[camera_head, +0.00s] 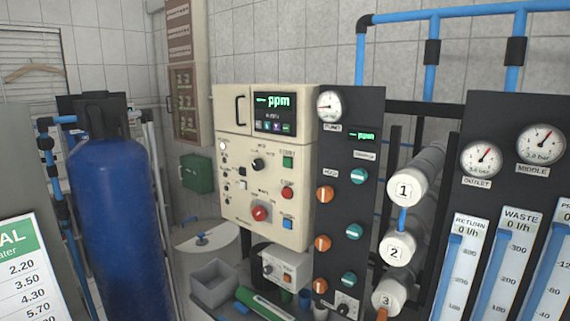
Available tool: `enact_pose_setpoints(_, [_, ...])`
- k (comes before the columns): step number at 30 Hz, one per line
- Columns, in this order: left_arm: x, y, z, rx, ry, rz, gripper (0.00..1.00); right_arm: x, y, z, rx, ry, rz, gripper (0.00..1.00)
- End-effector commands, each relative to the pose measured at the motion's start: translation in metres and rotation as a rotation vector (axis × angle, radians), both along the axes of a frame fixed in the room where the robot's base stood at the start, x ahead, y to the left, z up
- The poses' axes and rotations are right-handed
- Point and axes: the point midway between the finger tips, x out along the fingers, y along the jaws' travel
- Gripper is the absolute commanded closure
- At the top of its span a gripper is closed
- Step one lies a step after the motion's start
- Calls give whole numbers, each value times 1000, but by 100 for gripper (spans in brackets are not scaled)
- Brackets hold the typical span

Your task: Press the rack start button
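The cream rack control box (232,185) stands in the middle of the head camera view. A larger red knob (260,212) is to the lower left. A small display (275,114) at the top reads ppm. Nothing covers the green button. Neither of my grippers is in view.
A dark panel (346,200) with orange and teal knobs stands directly right of the box. White numbered cylinders (403,190) and flow meters are further right. A tall blue tank (120,200) stands at left. A grey bin (213,284) and small items lie below the box.

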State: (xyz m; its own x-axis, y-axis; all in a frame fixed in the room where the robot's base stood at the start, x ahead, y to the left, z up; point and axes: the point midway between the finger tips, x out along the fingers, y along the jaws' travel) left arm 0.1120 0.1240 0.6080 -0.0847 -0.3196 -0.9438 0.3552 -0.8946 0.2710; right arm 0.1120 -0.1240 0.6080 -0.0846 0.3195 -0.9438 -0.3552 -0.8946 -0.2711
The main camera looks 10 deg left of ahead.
Motion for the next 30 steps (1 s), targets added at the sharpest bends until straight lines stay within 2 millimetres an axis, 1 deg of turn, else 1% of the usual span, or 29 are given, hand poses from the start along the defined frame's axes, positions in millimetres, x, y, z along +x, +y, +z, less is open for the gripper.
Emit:
enact_pose_setpoints(1, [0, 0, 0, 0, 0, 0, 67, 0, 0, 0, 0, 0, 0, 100])
enact_pose_setpoints(2, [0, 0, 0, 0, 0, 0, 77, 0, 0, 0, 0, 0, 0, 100])
enact_pose_setpoints(3, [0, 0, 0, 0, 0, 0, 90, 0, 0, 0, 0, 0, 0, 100])
enact_pose_setpoints(4, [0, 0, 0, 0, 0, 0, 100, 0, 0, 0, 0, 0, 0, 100])
enact_pose_setpoints(30, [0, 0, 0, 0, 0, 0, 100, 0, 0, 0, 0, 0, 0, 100])
